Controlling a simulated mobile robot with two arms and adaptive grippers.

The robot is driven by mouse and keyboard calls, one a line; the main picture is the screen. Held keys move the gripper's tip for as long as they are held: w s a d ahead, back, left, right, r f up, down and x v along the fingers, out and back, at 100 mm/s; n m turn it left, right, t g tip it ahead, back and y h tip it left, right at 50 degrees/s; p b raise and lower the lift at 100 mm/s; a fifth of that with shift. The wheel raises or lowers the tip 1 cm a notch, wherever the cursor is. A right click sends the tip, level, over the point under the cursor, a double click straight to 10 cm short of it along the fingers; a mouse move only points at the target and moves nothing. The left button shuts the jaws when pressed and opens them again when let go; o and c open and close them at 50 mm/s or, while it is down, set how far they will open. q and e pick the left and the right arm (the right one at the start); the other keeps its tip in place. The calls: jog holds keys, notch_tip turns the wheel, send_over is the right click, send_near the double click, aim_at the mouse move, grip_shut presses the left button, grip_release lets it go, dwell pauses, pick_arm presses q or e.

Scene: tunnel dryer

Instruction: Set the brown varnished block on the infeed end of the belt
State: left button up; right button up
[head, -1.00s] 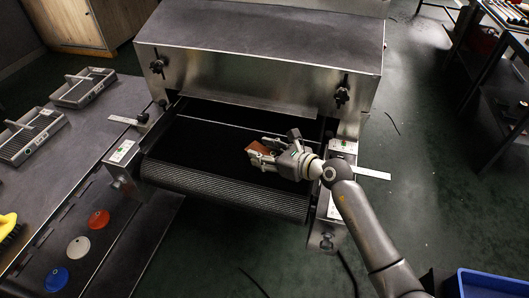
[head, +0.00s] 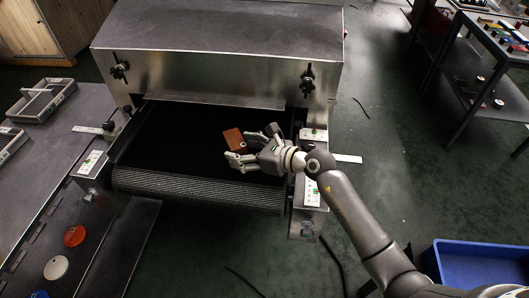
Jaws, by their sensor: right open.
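The brown block (head: 233,139) lies on the black belt (head: 180,140) of the tunnel dryer, on its near open stretch, right of the middle. My right gripper (head: 252,148) is open just to the right of the block, low over the belt. Its fingers point left, and the block sits at or just beyond the fingertips. Whether a fingertip touches the block I cannot tell. My left gripper is not in view.
The dryer's steel hood (head: 215,60) stands behind the open belt. A grey table (head: 60,170) with wire-handled trays (head: 42,101) and coloured discs (head: 75,236) is at left. A blue crate (head: 480,268) is at lower right, and a dark bench (head: 480,75) at upper right.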

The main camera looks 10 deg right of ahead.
jog(key=v, duration=0.9)
jog(key=shift+d, duration=0.1)
jog(key=shift+s, duration=0.15)
